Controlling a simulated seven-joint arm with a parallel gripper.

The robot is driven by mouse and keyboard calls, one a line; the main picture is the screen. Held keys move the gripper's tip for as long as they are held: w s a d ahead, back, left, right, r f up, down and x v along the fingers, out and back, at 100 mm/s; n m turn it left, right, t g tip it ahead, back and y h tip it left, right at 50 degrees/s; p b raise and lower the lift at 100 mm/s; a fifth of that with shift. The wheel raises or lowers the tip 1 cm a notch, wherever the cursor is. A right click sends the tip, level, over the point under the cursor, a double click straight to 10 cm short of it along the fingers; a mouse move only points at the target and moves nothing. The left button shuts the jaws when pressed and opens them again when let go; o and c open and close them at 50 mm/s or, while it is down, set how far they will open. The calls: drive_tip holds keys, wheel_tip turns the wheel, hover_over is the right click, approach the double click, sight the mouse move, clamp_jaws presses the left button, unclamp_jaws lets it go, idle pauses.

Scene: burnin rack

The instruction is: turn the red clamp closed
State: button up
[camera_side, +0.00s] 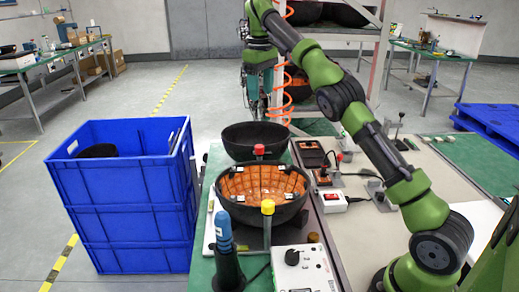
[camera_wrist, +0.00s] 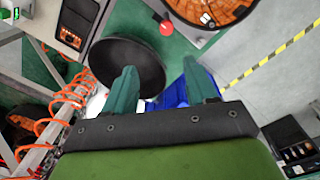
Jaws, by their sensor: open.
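The red clamp (camera_side: 259,150) shows as a red knob at the back rim of the orange-lined bowl (camera_side: 262,190), between it and a black bowl (camera_side: 253,140). My gripper (camera_side: 261,100) hangs upright above and behind the black bowl, clear of the clamp. In the wrist view its two teal fingers (camera_wrist: 160,68) are apart with nothing between them. Its fingertips are partly hard to make out in the side view.
A yellow-topped clamp (camera_side: 267,207) stands at the orange-lined bowl's front. A blue bottle-like tool (camera_side: 224,232) stands front left. Blue crates (camera_side: 122,195) are stacked to the left. A rack (camera_side: 372,60) with bowls and an orange coiled hose stands behind my gripper.

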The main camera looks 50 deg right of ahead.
approach(260, 146)
drive_tip(key=shift+n, duration=0.3)
wheel_tip(260, 146, down, 9)
drive_tip(key=shift+d+r, duration=0.1)
drive_tip(key=shift+r, duration=0.05)
idle(0.4)
drive_tip(key=c, duration=1.1)
drive_tip(key=shift+o, duration=0.2)
